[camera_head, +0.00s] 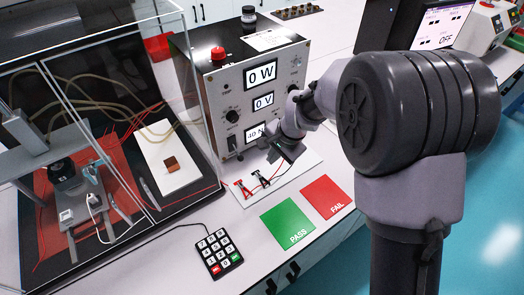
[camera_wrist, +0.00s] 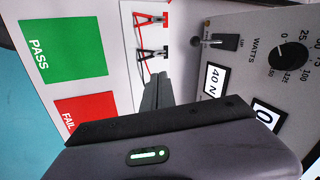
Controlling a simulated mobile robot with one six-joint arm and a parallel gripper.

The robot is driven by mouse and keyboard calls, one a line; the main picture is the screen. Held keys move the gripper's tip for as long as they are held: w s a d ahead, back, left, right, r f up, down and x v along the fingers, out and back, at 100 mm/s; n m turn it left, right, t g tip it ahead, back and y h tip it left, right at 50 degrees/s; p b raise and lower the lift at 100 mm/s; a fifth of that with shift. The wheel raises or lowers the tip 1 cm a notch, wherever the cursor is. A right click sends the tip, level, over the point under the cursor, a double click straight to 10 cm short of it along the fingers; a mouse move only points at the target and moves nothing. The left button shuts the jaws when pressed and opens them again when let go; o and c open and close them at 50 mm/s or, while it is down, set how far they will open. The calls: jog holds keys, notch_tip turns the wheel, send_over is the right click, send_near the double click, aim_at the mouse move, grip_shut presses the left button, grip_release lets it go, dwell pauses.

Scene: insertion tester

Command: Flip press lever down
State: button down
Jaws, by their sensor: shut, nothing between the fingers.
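A grey instrument box (camera_head: 215,95) stands on the bench with readouts of 0 W, 0 V and 40 N. A small dark lever switch (camera_head: 231,143) sits low on its front panel, left of the 40 N readout (camera_head: 255,132). The lever also shows in the wrist view (camera_wrist: 220,42), at the upper right; whether it is up or down is too small to tell. My gripper (camera_head: 271,155) is shut and empty, low in front of the panel, right of the lever and apart from it. Its closed fingers show in the wrist view (camera_wrist: 158,90).
Red and black clips (camera_head: 256,180) lie on a white board below the panel. Green PASS (camera_head: 288,222) and red FAIL (camera_head: 327,197) pads and a keypad (camera_head: 221,250) lie in front. A clear-walled enclosure (camera_head: 75,110) holding a press stands left. A monitor (camera_head: 430,25) stands back right.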

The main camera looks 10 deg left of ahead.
jog(key=s+d+r, duration=0.2)
jog(key=shift+s+d, duration=0.1)
jog(key=shift+d, duration=0.3)
jog(key=s+d+r+t, duration=0.1)
jog(key=s+d+r, duration=0.25)
jog(key=r, duration=0.25)
jog(key=s+d+r+t, duration=0.1)
jog(key=s+d+r, duration=0.1)
jog(key=d+r, duration=0.3)
jog(key=s+d+r, duration=0.3)
jog(key=s+d, duration=0.1)
jog(key=s, duration=0.4)
jog(key=s+d+r+n+t+h, duration=0.1)
jog(key=s+d+r, duration=0.3)
jog(key=s, duration=0.5)
jog(key=shift+d+n+t, duration=0.15)
jog(key=shift+n+t, duration=0.15)
jog(key=shift+s, duration=0.1)
